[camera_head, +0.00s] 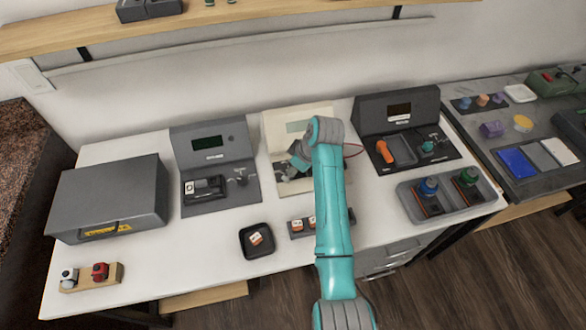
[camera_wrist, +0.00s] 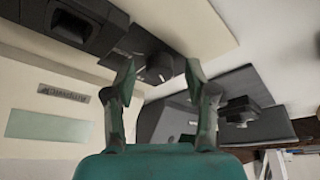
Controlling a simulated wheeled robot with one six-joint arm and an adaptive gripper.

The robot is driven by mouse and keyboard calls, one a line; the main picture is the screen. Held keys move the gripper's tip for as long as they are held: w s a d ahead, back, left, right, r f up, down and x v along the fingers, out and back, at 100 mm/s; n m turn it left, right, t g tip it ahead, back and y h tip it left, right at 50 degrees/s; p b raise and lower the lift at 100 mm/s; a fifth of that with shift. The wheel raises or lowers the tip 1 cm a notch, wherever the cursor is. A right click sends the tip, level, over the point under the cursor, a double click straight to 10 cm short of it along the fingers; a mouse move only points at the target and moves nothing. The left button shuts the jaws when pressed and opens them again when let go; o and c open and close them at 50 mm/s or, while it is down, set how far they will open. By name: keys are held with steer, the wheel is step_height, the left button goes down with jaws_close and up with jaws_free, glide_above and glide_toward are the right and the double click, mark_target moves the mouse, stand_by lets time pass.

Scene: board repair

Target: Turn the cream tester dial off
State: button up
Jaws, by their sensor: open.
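The cream tester (camera_head: 279,122) stands in the middle of the white bench, partly hidden behind my arm. Its cream face with a pale green display (camera_wrist: 48,127) and a grey label shows in the wrist view. Its dark round dial (camera_wrist: 157,61), with a light pointer mark, sits on a dark base plate at the top centre of the wrist view. My gripper (camera_wrist: 159,72) is open, one fingertip to each side of the dial; I cannot tell whether they touch it. In the head view my gripper (camera_head: 292,160) is over the tester's lower part, and the dial is hidden.
Grey testers stand left (camera_head: 205,143) and right (camera_head: 385,112) of the cream one. A black tray (camera_head: 262,252) and a grey block with small white-and-orange pieces (camera_head: 297,235) lie in front. A grey case (camera_head: 105,195) fills the bench's left end.

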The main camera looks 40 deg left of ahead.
steer(key=v, duration=1.2)
steer(key=shift+f, duration=0.1)
